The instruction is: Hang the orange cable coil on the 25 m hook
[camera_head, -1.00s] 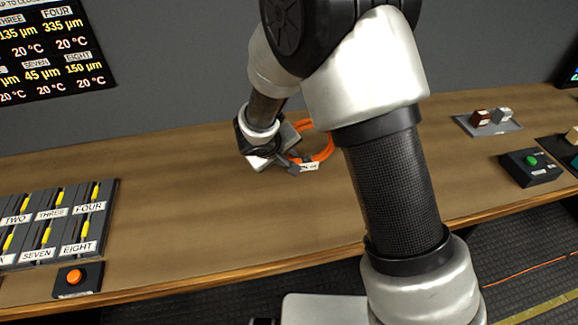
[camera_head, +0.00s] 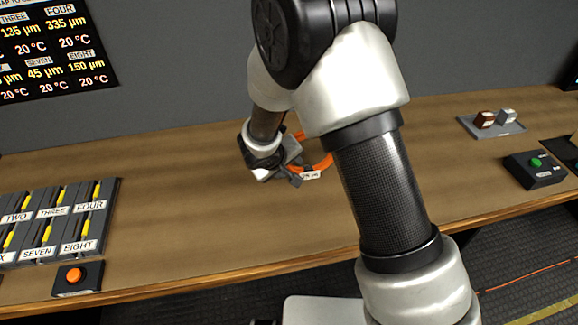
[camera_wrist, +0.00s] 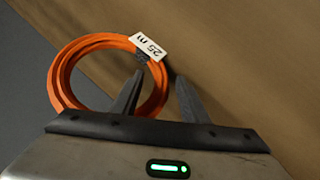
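The orange cable coil (camera_head: 326,164) lies on the wooden bench behind my arm, which hides part of it. In the wrist view the coil (camera_wrist: 60,80) is a ring of several turns with a white "25 m" tag (camera_wrist: 149,46) on a dark band. My gripper (camera_wrist: 157,88) is open at the coil's right side. Its left finger overlaps the ring, and its right finger is just outside, with the rim between them in the picture. In the head view my gripper (camera_head: 291,176) is beside the coil's tag. No hook is visible.
A rack with yellow items (camera_head: 60,222) and an orange button box (camera_head: 76,277) are at left. A green button box (camera_head: 534,169) and a grey tray with two blocks (camera_head: 492,127) are at right. The bench left of my gripper is clear.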

